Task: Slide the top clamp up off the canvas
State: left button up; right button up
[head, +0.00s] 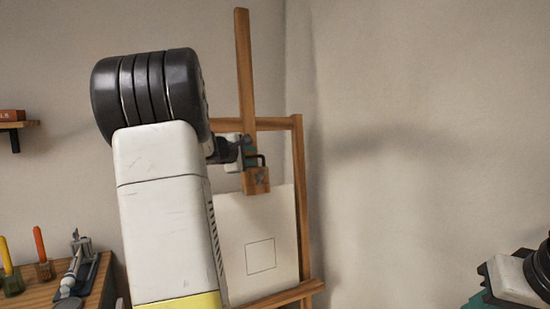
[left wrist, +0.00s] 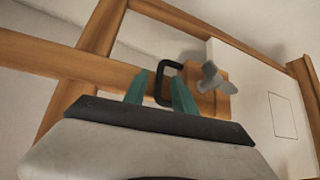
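The top clamp (head: 256,181) is a wooden block on the easel's mast, at the top edge of the white canvas (head: 230,215). In the left wrist view the clamp (left wrist: 222,103) has a grey wing knob and a black bracket-shaped handle (left wrist: 158,86). The canvas (left wrist: 245,85) carries a thin drawn square. My left gripper (head: 249,153) is at the handle, partly hidden behind my forearm in the head view. In the left wrist view its teal fingers (left wrist: 160,92) are apart, one on each side of the handle bar, with a gap showing. My right gripper is only partly visible at the lower right.
The wooden easel (head: 299,210) stands near the room corner, its mast (head: 244,70) rising clear above the clamp. A table (head: 97,290) with paint brushes (head: 40,245) and a small metal device (head: 78,262) is at the lower left. A wall shelf (head: 20,124) holds a red box.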

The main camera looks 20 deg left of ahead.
pick_arm(q)
jog(key=shift+w+f, duration=0.1)
jog(key=shift+w, duration=0.3)
grip_shut()
dwell(1.2)
